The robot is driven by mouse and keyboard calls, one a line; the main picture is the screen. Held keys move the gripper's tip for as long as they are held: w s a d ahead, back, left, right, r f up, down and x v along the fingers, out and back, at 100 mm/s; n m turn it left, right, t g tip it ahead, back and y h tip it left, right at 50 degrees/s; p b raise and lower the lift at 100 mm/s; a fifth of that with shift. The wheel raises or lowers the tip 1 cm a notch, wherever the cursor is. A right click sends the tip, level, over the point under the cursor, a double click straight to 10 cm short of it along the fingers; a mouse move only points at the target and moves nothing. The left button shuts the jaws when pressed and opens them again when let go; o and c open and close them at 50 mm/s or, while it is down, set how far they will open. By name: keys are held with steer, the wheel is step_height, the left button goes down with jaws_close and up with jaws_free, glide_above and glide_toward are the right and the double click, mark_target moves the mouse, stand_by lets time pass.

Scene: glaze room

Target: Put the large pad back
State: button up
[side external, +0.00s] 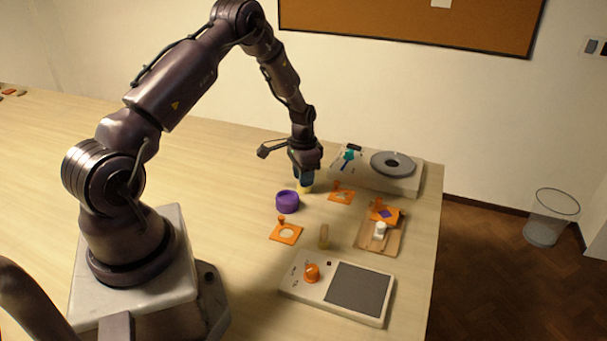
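I cannot tell for sure which thing is the large pad. An orange square plate with a round opening and a small knob (286,232) lies flat on the table, left of the tan cylinder. A smaller orange plate with a knob (341,196) lies near the back device. Another orange piece (381,209) with a purple diamond lies in the brown tray (368,246). My gripper (304,184) points down over the table, behind the purple ring. A small yellow thing (304,189) shows at its fingertips; whether it is gripped is too small to tell.
A purple ring (287,203) and an upright tan cylinder (324,237) stand on the table. A white item (380,231) is in the tray. A device with a dark disc (393,164) is behind; one with a grey panel (359,289) is in front.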

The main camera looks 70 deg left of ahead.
steer(key=shift+o, duration=0.9)
steer(key=shift+r, duration=0.1)
steer(key=d+r+t, duration=0.1)
steer(key=d+r, duration=0.3)
steer(key=r, duration=0.7)
steer(key=d+r, duration=0.3)
steer(key=r, duration=0.8)
steer(key=s+d+r+t, duration=0.2)
steer(key=s+d+r, duration=0.3)
steer(key=s+d, duration=0.4)
steer(key=s+d+r+t, duration=0.2)
steer(key=s+d+r, duration=0.3)
steer(key=s+d, duration=0.4)
steer(key=shift+s+d+r, duration=0.15)
steer(key=shift+s+d, duration=0.05)
steer(key=shift+d, duration=0.15)
